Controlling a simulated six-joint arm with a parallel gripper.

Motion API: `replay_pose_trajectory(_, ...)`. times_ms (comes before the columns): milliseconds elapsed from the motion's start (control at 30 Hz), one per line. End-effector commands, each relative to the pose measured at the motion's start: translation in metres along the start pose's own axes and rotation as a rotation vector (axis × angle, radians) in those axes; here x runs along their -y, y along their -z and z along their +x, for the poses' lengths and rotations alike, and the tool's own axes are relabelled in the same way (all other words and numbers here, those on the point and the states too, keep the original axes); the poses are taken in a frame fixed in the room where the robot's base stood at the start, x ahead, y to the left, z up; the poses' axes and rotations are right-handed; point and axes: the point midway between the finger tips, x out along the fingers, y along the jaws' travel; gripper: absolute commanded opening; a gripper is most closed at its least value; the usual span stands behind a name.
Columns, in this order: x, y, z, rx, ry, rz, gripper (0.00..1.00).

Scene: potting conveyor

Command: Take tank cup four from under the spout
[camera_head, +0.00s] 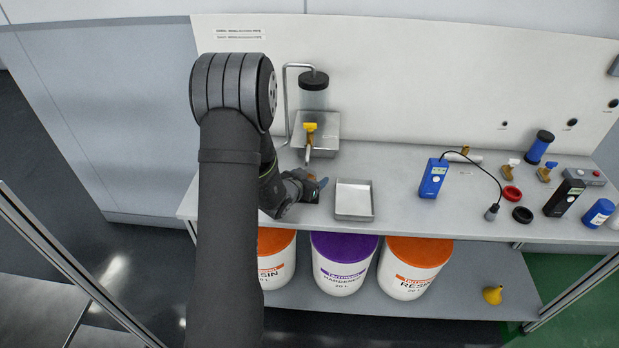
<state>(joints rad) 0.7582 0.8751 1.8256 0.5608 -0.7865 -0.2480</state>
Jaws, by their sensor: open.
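A tank with a black lid (313,80) stands at the back of the bench. A yellow-handled tap (309,129) and a pale spout (308,154) are in front of it, over a grey metal tray (328,122). I cannot make out a cup under the spout; my arm covers part of the area to its left. My gripper (319,188) is open, low over the bench, in front of the spout and left of a square metal tray (354,213). Its fingers are small and partly hidden, and I cannot see anything held between them.
A blue meter (433,178) with a cabled probe (491,212) lies to the right. Red (511,194) and black (522,214) rings, a black handheld device (564,197) and blue-labelled bottles (598,213) are further right. Several resin and hardener buckets (342,275) stand below. The bench between tray and meter is clear.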

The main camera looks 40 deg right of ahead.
Motion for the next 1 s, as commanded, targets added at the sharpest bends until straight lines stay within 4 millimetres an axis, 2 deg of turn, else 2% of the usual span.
replay_pose_trajectory(167,0.000,0.000,0.000,0.000,0.000,0.000,0.74)
replay_pose_trajectory(400,0.000,0.000,0.000,0.000,0.000,0.000,0.27)
replay_pose_trajectory(467,0.000,0.000,0.000,0.000,0.000,0.000,0.23)
replay_pose_trajectory(700,0.000,0.011,-0.006,0.000,0.000,0.000,0.23)
replay_pose_trajectory(1000,-0.005,0.006,-0.018,0.000,0.000,0.000,0.23)
